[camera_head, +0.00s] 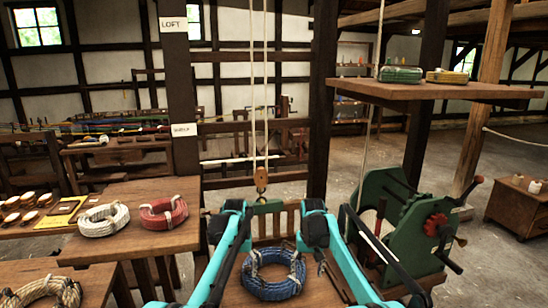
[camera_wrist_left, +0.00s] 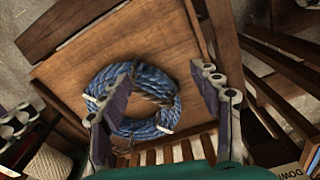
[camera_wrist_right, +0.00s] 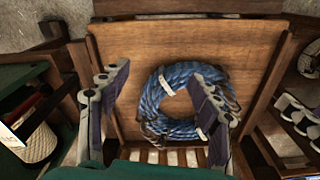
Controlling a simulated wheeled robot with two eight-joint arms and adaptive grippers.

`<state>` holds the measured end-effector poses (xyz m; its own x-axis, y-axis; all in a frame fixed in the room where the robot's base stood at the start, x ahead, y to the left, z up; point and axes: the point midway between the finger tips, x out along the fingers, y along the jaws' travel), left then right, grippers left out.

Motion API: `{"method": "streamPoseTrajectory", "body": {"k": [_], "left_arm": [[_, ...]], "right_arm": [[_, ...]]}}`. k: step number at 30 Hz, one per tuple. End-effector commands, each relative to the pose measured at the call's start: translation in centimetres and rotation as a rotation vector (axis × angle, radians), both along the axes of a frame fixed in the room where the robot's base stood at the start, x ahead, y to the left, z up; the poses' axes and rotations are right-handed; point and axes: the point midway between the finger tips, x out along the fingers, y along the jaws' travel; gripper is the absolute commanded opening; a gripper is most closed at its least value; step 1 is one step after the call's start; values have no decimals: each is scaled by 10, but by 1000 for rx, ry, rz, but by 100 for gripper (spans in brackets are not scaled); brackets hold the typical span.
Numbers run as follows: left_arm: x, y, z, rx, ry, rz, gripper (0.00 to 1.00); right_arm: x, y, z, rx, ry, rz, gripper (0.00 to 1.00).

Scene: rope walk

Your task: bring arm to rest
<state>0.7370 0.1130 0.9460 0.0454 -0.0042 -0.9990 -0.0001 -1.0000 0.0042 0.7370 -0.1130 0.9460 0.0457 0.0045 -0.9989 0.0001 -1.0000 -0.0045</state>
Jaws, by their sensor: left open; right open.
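My left gripper (camera_wrist_left: 164,76) is open in the left wrist view, its fingers spread either side of part of a blue rope coil (camera_wrist_left: 160,80). My right gripper (camera_wrist_right: 160,78) is open in the right wrist view, its right finger in front of the same coil (camera_wrist_right: 182,74). Neither gripper holds anything. I cannot tell whether any finger touches the coil. In the head view the blue coil (camera_head: 273,288) lies flat on a wooden slatted platform (camera_head: 233,292), between my two teal arms.
A hook (camera_head: 261,180) on hoist ropes hangs at a green bar above the platform. A green winch (camera_head: 415,230) stands close on the right. A table (camera_head: 150,238) on the left carries white (camera_head: 103,229) and red (camera_head: 163,223) coils.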

Motion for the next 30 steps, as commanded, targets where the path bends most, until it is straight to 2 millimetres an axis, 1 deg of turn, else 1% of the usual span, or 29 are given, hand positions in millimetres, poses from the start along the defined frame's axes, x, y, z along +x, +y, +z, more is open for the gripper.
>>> {"method": "streamPoseTrajectory", "body": {"k": [7,11,14,15,17,18,20,21,23,24,26,27,29,30], "left_arm": [[-27,9,39,-4,-57,1,63],[-53,16,63,-7,-101,1,63],[-83,23,85,-9,-150,1,63],[-98,26,93,-10,-171,1,63],[-120,31,102,-11,-203,1,63],[-135,34,107,-11,-225,1,63],[-159,38,113,-11,-257,2,63],[-175,41,115,-11,-279,2,63],[-200,45,117,-11,-312,2,63],[-217,47,116,-11,-333,2,63],[-242,50,113,-10,-365,2,63],[-258,52,109,-9,-386,1,63],[-282,55,102,-7,-418,1,63],[-298,57,96,-6,-440,2,63]], "right_arm": [[-27,-9,39,4,-57,0,63],[-53,-16,63,7,-101,-1,63],[-83,-23,85,9,-149,-1,63],[-98,-27,93,10,-170,-2,63],[-120,-31,102,10,-203,-1,63],[-135,-34,107,11,-225,-2,63],[-159,-38,113,11,-257,-1,63],[-176,-41,116,11,-279,-1,63],[-200,-44,117,11,-311,-1,63],[-217,-47,116,10,-332,-2,63],[-242,-50,113,9,-364,-2,63],[-258,-53,109,9,-386,-2,63],[-282,-55,102,7,-418,-2,63],[-298,-57,96,6,-440,-2,63]]}}
